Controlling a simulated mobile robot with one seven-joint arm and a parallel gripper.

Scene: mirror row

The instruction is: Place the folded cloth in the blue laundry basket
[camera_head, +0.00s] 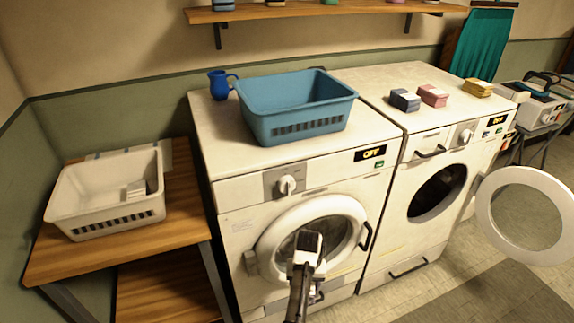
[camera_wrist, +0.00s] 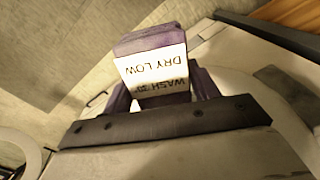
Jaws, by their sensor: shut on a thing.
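My gripper (camera_head: 306,262) is in front of the left washing machine's round door, below the top of the machine. In the wrist view the folded cloth (camera_wrist: 152,72) is dark purple with a white label reading "DRY LOW" and a wash line, upside down. It sits between the fingers of my gripper (camera_wrist: 163,92). The blue laundry basket (camera_head: 295,107) stands upright on the left machine, above and behind my gripper. Its visible inside looks empty.
A blue jug (camera_head: 220,84) stands left of the basket. A white basket (camera_head: 105,195) holding a small pale item is on the wooden table (camera_head: 165,232). Blue-grey (camera_head: 405,100), pink (camera_head: 433,95) and yellow (camera_head: 478,88) folded cloths lie on the right machine. Its round door (camera_head: 483,215) is open.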

